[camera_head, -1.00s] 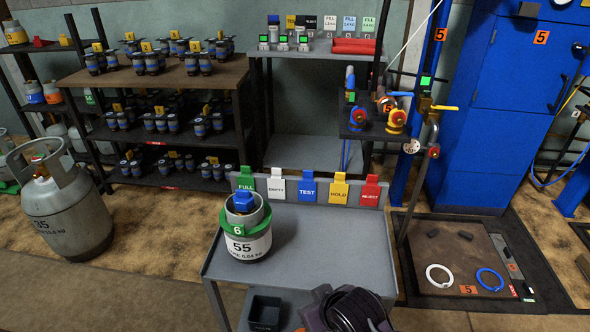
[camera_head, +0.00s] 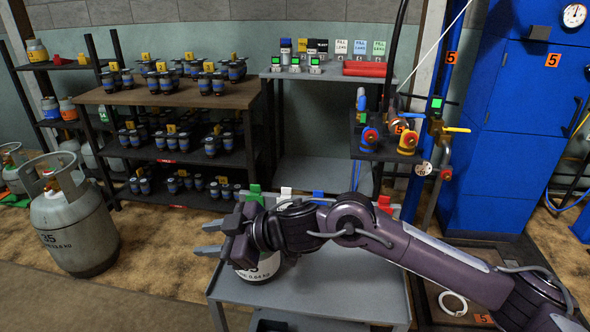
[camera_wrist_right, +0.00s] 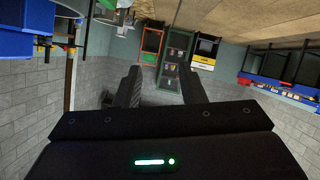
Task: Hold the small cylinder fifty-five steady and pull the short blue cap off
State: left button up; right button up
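The small white cylinder fifty-five (camera_head: 258,268) stands on the grey cart top (camera_head: 340,298), mostly behind my right gripper and arm. Its blue cap and green collar are hidden in the head view. My right gripper (camera_head: 209,239) reaches in from the right and points left, in front of the cylinder's upper part in the picture. Its two fingers are spread with nothing between them. They also show apart and empty in the right wrist view (camera_wrist_right: 160,88), which shows neither cylinder nor cap. I cannot tell whether the gripper touches the cylinder. My left gripper is not in view.
Coloured tags, including a green one (camera_head: 255,192), line the cart's back edge, partly covered by my arm. A large grey cylinder (camera_head: 75,230) stands on the floor at left. Shelves (camera_head: 165,95) of small cylinders stand behind. The cart's front right is clear.

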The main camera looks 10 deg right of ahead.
jog(key=shift+g+h, duration=0.9)
jog(key=w+d+r, duration=0.1)
jog(key=d, duration=0.2)
jog(key=w+d+r, duration=0.2)
jog(key=d, duration=0.1)
jog(key=w+d+r, duration=0.1)
jog(key=d, duration=0.2)
jog(key=shift+w+r, duration=0.15)
jog(key=shift+w, duration=0.05)
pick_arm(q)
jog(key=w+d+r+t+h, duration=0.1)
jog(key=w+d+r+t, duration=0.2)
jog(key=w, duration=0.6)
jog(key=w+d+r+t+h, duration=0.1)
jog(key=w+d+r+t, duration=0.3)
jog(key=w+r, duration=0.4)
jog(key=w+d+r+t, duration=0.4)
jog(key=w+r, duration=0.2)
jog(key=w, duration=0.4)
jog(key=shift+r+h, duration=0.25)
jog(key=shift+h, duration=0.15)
pick_arm(e)
jog(key=w+d+r+m, duration=0.1)
jog(key=d+r+m, duration=0.1)
jog(key=d+r, duration=0.3)
jog(key=d, duration=0.2)
jog(key=shift+d+r+g+h, duration=0.3)
jog(key=shift+d+r+h, duration=0.05)
jog(key=shift+h, duration=0.05)
